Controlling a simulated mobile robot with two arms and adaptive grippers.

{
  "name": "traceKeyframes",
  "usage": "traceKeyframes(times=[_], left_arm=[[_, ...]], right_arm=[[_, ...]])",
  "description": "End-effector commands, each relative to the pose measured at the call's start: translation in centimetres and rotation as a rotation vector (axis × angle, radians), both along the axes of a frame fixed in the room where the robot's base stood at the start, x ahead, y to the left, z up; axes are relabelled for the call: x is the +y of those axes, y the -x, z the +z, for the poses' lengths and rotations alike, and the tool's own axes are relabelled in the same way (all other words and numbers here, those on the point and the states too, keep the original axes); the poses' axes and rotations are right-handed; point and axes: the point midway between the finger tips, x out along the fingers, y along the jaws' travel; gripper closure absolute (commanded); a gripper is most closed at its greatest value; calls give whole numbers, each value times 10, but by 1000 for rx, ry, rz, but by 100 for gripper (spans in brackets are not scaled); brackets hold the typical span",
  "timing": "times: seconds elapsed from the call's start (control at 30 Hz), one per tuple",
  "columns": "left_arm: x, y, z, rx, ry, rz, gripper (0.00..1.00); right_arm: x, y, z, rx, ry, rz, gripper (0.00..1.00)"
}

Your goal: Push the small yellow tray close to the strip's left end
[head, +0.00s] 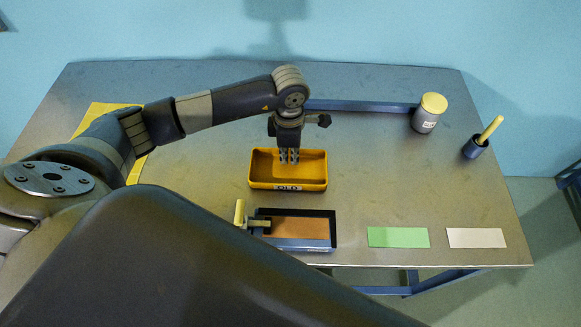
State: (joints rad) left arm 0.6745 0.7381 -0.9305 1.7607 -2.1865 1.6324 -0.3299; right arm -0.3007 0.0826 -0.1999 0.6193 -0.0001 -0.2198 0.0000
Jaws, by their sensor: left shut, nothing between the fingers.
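The small yellow tray (261,183) sits near the middle of the table, with a white label on its front wall. My left gripper (289,158) points down over the tray, its fingers together and empty. Its fingertips show against the tray's inside; whether they touch it I cannot tell. A long narrow blue strip (365,106) lies along the back of the table, right of and behind the tray. My left arm passes in front of that area, so the strip's left end may be partly hidden. My right gripper is not in view.
In front of the tray is a dark blue holder (333,232) with a brown sheet and a pale-handled tool (240,212). Green (398,237) and white (476,238) cards lie to its right. A yellow-lidded jar (428,113) and a blue cup (475,147) stand at the back right.

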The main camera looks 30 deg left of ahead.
Motion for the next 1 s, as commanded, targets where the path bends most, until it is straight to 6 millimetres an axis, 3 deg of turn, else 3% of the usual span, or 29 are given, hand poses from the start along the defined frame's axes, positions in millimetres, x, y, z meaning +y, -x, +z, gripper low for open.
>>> traceKeyframes(times=[0.37,1.0], left_arm=[[1,-3,-1,0,0,1,100],[13,-33,-2,-2,-1,1,100]], right_arm=[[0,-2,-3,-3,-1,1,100],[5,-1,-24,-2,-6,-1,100]])
